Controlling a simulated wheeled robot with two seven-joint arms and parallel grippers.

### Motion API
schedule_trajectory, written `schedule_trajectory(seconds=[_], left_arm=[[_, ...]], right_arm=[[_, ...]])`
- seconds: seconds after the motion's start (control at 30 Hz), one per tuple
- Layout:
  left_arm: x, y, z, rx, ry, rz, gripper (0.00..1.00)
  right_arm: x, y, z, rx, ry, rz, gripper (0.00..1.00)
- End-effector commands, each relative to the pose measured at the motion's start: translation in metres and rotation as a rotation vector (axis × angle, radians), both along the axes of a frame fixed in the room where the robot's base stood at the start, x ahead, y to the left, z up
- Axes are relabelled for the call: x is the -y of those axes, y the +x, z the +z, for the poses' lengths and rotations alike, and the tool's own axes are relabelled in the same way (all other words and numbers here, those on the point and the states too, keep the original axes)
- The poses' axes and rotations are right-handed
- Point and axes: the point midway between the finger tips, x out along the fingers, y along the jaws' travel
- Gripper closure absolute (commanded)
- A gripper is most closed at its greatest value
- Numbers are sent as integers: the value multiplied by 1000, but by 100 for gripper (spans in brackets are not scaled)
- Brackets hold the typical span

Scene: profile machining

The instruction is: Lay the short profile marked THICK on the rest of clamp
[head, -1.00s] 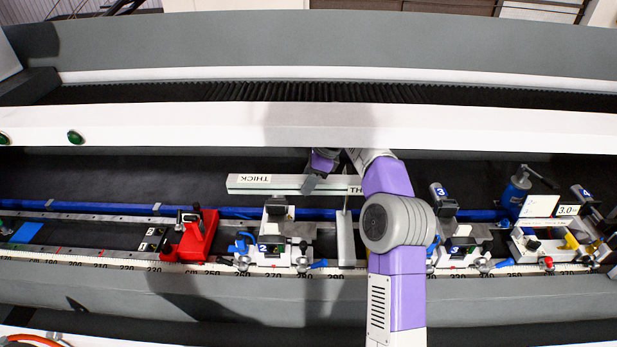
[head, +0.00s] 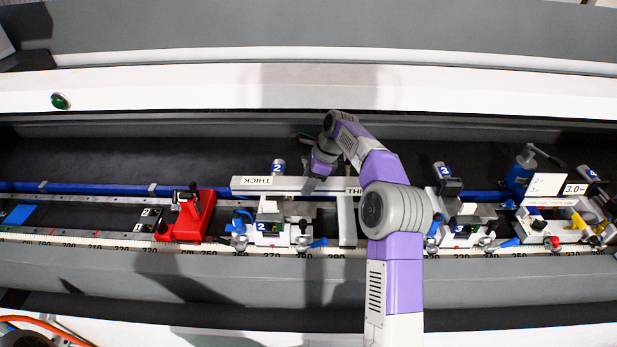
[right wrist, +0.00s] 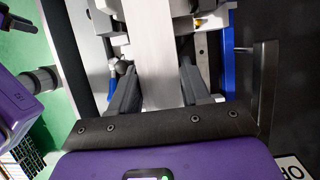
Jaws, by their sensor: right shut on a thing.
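The pale grey short profile marked THICK (head: 258,183) lies crosswise in the head view, level and with its right part behind my arm. My right gripper (head: 313,184) is shut on it near its middle. In the right wrist view the profile (right wrist: 163,40) runs away between the two fingers (right wrist: 160,88). The profile's left part is over the rear of clamp 2 (head: 268,232), between its rear post and its front block. I cannot tell whether it touches the clamp. Clamp 3 (head: 460,232) stands to the right.
A red stop block (head: 190,220) stands left of clamp 2. A grey upright bar (head: 347,222) stands right of clamp 2, close to my arm. A blue rail (head: 110,188) and a scale run along the bed. Clamp 4 (head: 590,205) is at the far right.

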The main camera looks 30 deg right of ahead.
Motion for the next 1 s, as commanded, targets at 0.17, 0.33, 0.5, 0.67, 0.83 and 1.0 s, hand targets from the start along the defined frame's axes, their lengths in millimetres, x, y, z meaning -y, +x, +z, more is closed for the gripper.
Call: schedule_trajectory(seconds=[0.17, 0.33, 0.5, 0.67, 0.83, 1.0], left_arm=[[0, 0, -12, 0, 0, 0, 57], [0, 0, -21, 0, 0, 0, 57], [0, 0, -27, 0, 0, 0, 57], [0, 0, -29, 0, 0, 0, 57], [0, 0, -29, 0, 0, 0, 57], [0, 0, -29, 0, 0, 0, 57]], right_arm=[[-1, 0, -22, 3, 2, 1, 100], [0, 0, -40, 3, 1, -1, 100], [0, 1, -54, 4, 0, 0, 100], [0, 1, -60, 4, 0, 1, 100], [0, 1, -62, 5, 1, 1, 100], [0, 1, -61, 5, 1, 1, 100]])
